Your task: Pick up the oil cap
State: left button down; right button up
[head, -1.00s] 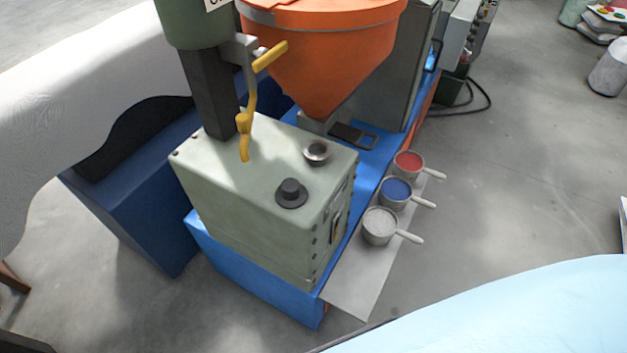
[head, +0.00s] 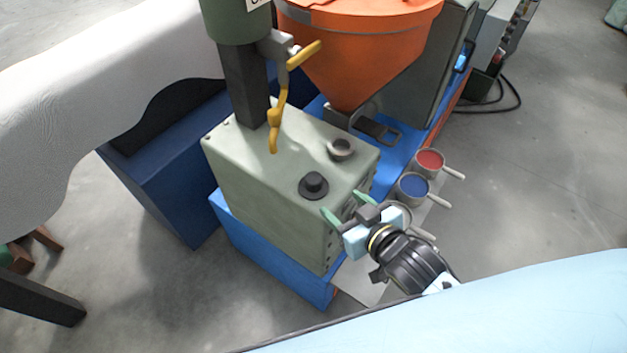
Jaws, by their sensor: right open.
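The black oil cap (head: 313,187) is a round knob with a wide flange. It sits upright on top of the pale green box (head: 262,170), toward its front right. A metal ring-shaped fitting (head: 341,149) stands behind it on the same top face. My right gripper (head: 344,207) comes in from the lower right, its two green-tipped fingers spread and empty. The fingers are just to the right of and below the cap in the picture, apart from it. My left gripper is not in view.
A yellow-handled valve (head: 276,115) hangs over the back of the box below a green cylinder. An orange hopper (head: 352,55) stands behind. Red (head: 429,161) and blue (head: 412,187) pots stand at the right; a third is partly hidden by my arm. Grey floor lies open beyond.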

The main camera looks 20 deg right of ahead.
aim_at(310, 176)
jog(key=shift+y, duration=0.3)
jog(key=x, duration=0.9)
jog(key=r+x, duration=0.1)
jog(key=x, duration=0.3)
jog(key=shift+w+a+f+b, duration=0.15)
jog(key=shift+w+a+b, duration=0.15)
jog(key=shift+a, duration=0.05)
jog(key=c, duration=1.1)
